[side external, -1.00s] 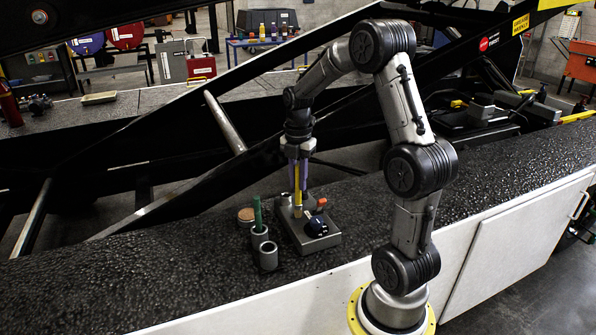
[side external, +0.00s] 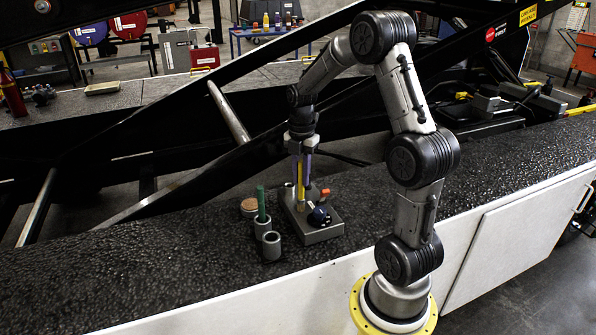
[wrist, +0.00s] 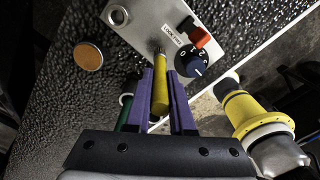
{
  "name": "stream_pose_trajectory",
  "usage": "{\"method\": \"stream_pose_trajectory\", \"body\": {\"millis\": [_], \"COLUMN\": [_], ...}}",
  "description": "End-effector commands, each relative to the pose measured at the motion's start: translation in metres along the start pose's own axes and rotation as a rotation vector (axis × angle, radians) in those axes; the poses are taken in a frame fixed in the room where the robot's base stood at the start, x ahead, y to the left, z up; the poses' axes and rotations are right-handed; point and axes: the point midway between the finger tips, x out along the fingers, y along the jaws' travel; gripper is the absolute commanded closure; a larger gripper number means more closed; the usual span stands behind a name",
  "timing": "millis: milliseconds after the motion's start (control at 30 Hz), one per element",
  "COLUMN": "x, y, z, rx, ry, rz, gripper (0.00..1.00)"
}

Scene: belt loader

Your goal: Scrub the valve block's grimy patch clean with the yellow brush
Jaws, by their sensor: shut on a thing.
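My gripper (side external: 302,178) is shut on the yellow brush (side external: 301,192), which points down at the grey valve block (side external: 322,236). In the wrist view the purple fingers (wrist: 160,115) hold the brush (wrist: 160,88) between them. Its dark bristle end is over the block's top (wrist: 150,18), by the "LOCK PIN" label, and appears to be at the surface. The block also carries a dark blue knob (wrist: 190,62) and an orange-red part (wrist: 200,38). I cannot make out the grimy patch; the brush covers part of the top.
A green-handled item (side external: 261,200) stands in a grey cup (side external: 262,226) left of the block. A second grey cup (side external: 271,246) looks empty. A round brown-topped piece (side external: 249,205) is behind them. The dark bench top (side external: 130,270) is free farther left.

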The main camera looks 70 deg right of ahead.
Motion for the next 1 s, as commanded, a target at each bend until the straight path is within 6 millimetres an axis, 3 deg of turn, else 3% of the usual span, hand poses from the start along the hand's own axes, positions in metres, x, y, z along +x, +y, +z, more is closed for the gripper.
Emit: {"method": "stream_pose_trajectory", "body": {"millis": [700,1000], "x": [-0.070,-0.081], "y": [-0.002,-0.002], "z": [-0.002,-0.002], "rx": [0.000,0.000], "ry": [0.000,0.000], "rz": [0.000,0.000], "gripper": [1.00,1.00]}}
